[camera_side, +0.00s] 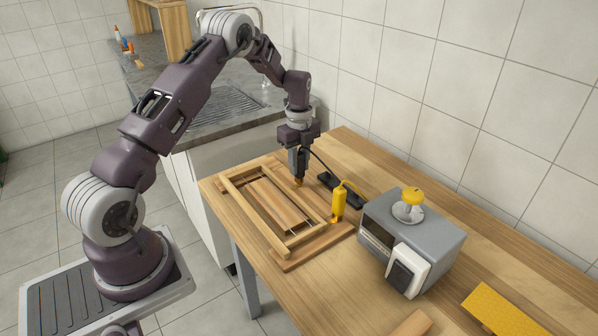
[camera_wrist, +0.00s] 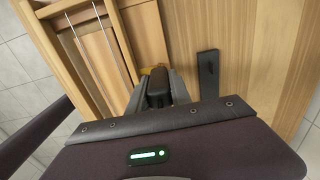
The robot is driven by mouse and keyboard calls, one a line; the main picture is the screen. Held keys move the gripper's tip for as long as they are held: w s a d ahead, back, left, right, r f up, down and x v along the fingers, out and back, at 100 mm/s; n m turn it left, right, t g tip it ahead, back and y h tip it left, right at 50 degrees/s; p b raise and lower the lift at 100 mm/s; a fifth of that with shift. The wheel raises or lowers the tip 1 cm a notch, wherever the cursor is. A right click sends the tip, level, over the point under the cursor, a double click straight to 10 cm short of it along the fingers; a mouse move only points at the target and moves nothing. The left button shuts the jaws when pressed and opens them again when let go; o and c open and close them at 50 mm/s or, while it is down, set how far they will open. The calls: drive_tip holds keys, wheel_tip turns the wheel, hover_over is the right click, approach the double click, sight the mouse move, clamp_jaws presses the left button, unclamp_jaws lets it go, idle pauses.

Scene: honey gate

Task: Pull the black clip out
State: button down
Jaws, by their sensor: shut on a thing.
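My gripper (camera_side: 299,180) points straight down at the right edge of a wooden frame (camera_side: 240,196) on the table. In the wrist view, my gripper (camera_wrist: 158,82) is shut on a black block (camera_wrist: 158,92), which looks like the black clip. The clip cannot be made out in the side view. A small orange-yellow part (camera_wrist: 147,70) shows just beyond the fingertips. I cannot tell whether the clip still touches the frame. Thin wires (camera_wrist: 107,45) run across the frame opening.
A flat black strip (camera_wrist: 208,75) lies right of my gripper; it looks like the black strip (camera_side: 327,178) in the side view. A yellow tool (camera_side: 338,205) stands close by. A grey box (camera_side: 440,232) with a yellow knob stands farther right. The table's back right is clear.

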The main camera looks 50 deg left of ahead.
drive_tip(key=shift+r, duration=5.25)
